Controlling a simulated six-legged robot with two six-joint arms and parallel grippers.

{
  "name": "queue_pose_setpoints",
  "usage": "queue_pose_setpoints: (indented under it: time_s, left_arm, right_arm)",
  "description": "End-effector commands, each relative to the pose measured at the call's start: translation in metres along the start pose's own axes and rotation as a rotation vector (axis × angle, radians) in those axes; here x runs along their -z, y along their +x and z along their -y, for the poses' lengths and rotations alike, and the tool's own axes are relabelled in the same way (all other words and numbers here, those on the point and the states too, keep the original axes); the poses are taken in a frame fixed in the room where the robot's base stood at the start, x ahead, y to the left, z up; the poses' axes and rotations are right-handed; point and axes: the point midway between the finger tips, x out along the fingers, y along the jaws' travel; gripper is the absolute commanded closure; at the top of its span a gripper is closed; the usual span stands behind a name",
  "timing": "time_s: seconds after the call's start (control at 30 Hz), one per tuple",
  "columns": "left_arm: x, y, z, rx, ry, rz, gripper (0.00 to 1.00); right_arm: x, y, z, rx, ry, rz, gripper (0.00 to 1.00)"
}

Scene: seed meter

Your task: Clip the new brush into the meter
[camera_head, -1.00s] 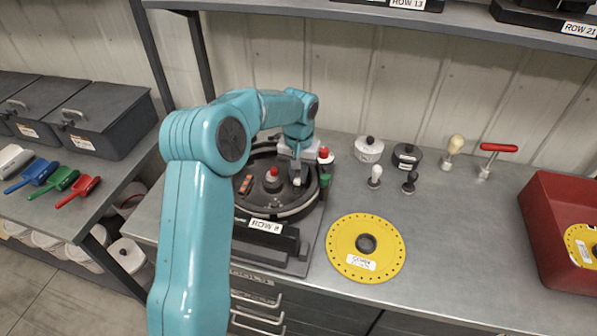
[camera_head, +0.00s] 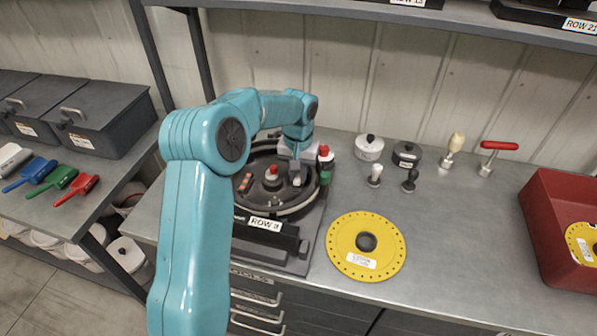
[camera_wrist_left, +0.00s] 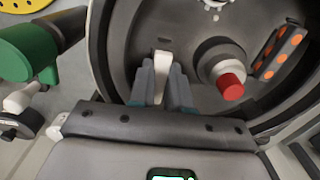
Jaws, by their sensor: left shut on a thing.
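The meter is a round dark housing (camera_head: 258,221) with a "ROW 8" label, standing open on the bench. A red-topped hub (camera_head: 272,176) sits in its middle, also seen in the left wrist view (camera_wrist_left: 228,82). My left gripper (camera_head: 297,178) reaches down inside the bowl, to the right of the hub. In the left wrist view its fingers (camera_wrist_left: 162,82) are shut on a small white piece (camera_wrist_left: 163,63), which I take to be the brush. Its lower end is near the bowl floor; I cannot tell whether it is seated. My right gripper is out of view.
A strip with orange dots (camera_head: 245,183) lies inside the bowl. A red-and-green knob (camera_head: 326,160) stands at the bowl's right rim. A yellow seed disc (camera_head: 345,235) lies right of the meter. Small knobs and pots stand behind; a red bin (camera_head: 545,220) is far right.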

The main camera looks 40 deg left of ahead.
Motion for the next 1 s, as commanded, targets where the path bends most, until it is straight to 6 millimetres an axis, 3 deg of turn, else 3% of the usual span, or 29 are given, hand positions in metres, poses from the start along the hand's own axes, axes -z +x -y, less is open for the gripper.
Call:
queue_pose_setpoints:
  time_s: [1.0]
  left_arm:
    - [0.0001,0.0077,0.0003,0.000,0.000,0.000,1.00]
  right_arm:
    - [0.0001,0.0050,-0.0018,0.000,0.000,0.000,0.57]
